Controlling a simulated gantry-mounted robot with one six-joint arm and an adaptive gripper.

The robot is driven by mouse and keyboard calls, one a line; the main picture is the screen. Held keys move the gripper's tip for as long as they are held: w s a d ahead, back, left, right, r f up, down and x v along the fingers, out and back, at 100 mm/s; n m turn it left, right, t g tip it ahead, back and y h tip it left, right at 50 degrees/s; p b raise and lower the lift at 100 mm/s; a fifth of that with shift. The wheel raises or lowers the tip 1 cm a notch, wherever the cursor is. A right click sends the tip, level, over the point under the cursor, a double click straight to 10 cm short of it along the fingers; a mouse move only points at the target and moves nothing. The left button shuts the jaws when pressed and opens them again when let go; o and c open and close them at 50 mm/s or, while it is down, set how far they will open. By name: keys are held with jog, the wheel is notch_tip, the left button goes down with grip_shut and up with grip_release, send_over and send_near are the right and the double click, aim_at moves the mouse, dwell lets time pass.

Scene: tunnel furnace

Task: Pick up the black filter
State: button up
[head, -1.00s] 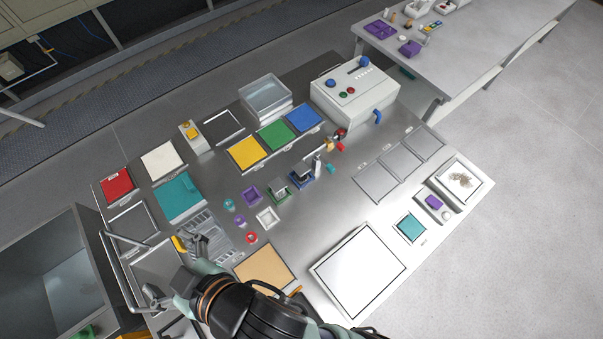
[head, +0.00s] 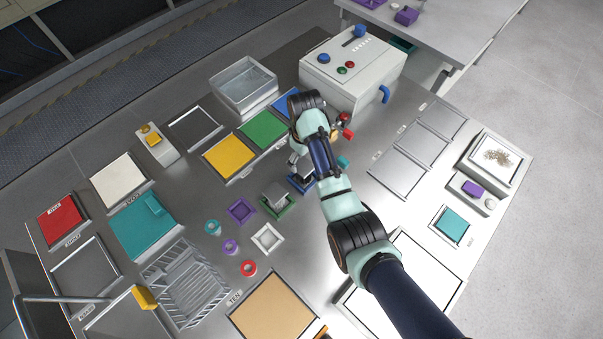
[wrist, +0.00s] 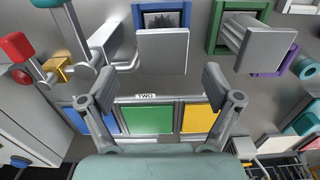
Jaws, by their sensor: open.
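A dark textured square lies inside a blue frame (wrist: 145,8) at the top of the wrist view. It may be the black filter (wrist: 163,19), but I cannot tell for sure. A grey square plate (wrist: 162,52) stands in front of it and hides part of the frame. The blue frame also shows in the head view (head: 297,184), partly hidden by my arm. My gripper (wrist: 158,85) is open and empty, its two fingertips apart, short of the grey plate in the wrist view. In the head view my arm mostly hides it.
A green holder (head: 279,205) with a grey block stands beside the blue frame. A purple frame (head: 241,210) and a white frame (head: 267,238) are nearby. Blue, green and yellow panels (head: 229,156) lie behind. A white machine (head: 352,66) stands at the back, with a red-tipped part close by.

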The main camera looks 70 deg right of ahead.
aim_at(304, 166)
jog(key=shift+a+f+b, duration=0.2)
jog(key=shift+f+b, duration=0.15)
jog(key=shift+f, duration=1.05)
notch_tip(304, 166, down, 5)
jog(key=shift+b, duration=0.65)
jog(key=shift+c, duration=0.3)
jog(key=shift+r, duration=0.1)
jog(key=c, duration=1.4)
